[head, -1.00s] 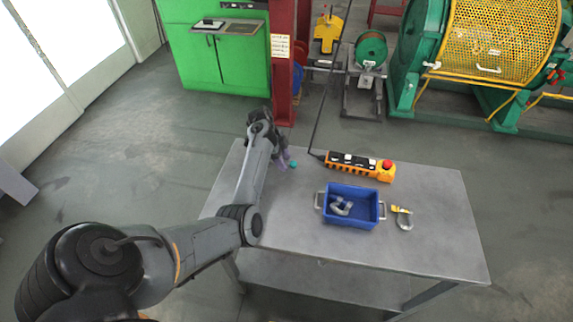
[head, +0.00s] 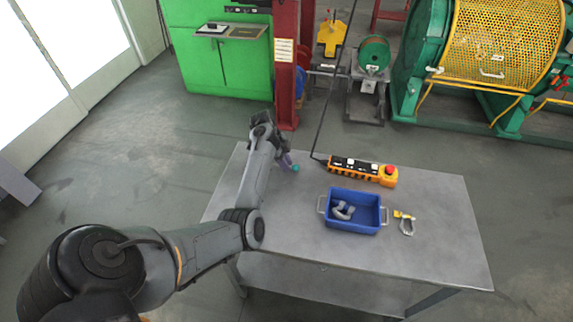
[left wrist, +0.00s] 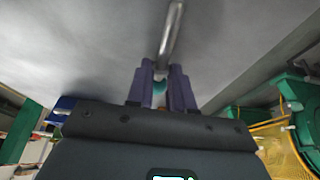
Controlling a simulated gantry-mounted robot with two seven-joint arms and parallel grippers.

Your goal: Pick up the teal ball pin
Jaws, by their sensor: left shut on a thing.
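The teal ball pin (head: 295,168) shows in the head view as a small teal ball at the fingertips of my left gripper (head: 289,162), near the table's far left corner. In the left wrist view a metal shank of the pin (left wrist: 171,40) extends up the picture from between the purple fingers of my left gripper (left wrist: 162,75), with a bit of teal between them. The fingers are shut on the pin. Whether the pin touches the table is hard to tell. My right gripper is not in view.
A blue bin (head: 352,229) with grey shackles (head: 342,211) inside stands on the grey table (head: 290,235). A loose shackle with a yellow pin (head: 405,223) lies to its right. An orange pendant (head: 362,169) with a red button lies behind the bin. The table's front left is clear.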

